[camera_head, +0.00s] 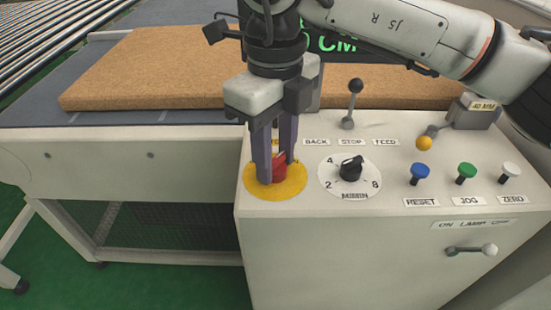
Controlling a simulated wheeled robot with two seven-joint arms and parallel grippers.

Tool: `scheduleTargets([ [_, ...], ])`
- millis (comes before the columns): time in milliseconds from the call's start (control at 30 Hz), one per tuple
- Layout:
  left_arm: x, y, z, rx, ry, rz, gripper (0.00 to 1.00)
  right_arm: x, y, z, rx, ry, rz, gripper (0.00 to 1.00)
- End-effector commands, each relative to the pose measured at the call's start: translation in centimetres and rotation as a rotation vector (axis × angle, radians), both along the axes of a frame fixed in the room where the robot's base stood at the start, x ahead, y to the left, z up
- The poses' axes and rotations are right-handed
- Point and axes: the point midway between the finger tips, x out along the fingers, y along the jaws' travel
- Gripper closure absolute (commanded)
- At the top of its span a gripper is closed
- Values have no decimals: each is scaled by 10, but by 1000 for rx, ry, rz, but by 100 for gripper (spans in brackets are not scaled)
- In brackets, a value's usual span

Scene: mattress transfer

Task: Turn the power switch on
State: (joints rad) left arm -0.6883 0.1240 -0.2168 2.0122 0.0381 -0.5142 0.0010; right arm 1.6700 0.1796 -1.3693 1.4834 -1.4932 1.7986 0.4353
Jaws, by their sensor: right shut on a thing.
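A red knob (280,172) stands on a round yellow plate (289,189) at the left end of the control box (350,255). My right gripper (273,166) points down over it, with its two grey fingers closed around the knob. The fingers hide part of the knob and of a yellow label behind it. No label reading "power" can be made out. A small lever (470,249) sits on the box front under an "ON LAMP OFF" label. My left gripper is not in view.
Right of the yellow plate are a black dial (351,170), a black-topped lever (354,100), and blue (420,171), green (467,170) and white (511,169) buttons. A brown mattress slab (150,70) lies behind on the dark table (40,105). A roller conveyor (45,30) is at far left.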

Motion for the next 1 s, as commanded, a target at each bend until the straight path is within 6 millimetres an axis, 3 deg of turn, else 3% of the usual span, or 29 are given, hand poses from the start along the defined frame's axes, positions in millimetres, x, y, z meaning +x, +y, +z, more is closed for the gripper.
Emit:
scheduleTargets([
  [300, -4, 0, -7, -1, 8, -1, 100, -4, 2, -2, 0, 9, -95, 90],
  [800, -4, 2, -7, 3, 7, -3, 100, -4, 3, -2, 3, 9, -112, 90],
  [833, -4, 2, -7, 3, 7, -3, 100, -4, 3, -2, 3, 9, -111, 64],
  [900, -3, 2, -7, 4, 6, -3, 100, -3, 3, -2, 3, 9, -111, 52],
  [1000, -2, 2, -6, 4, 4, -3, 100, -3, 2, -1, 3, 6, -113, 52],
])
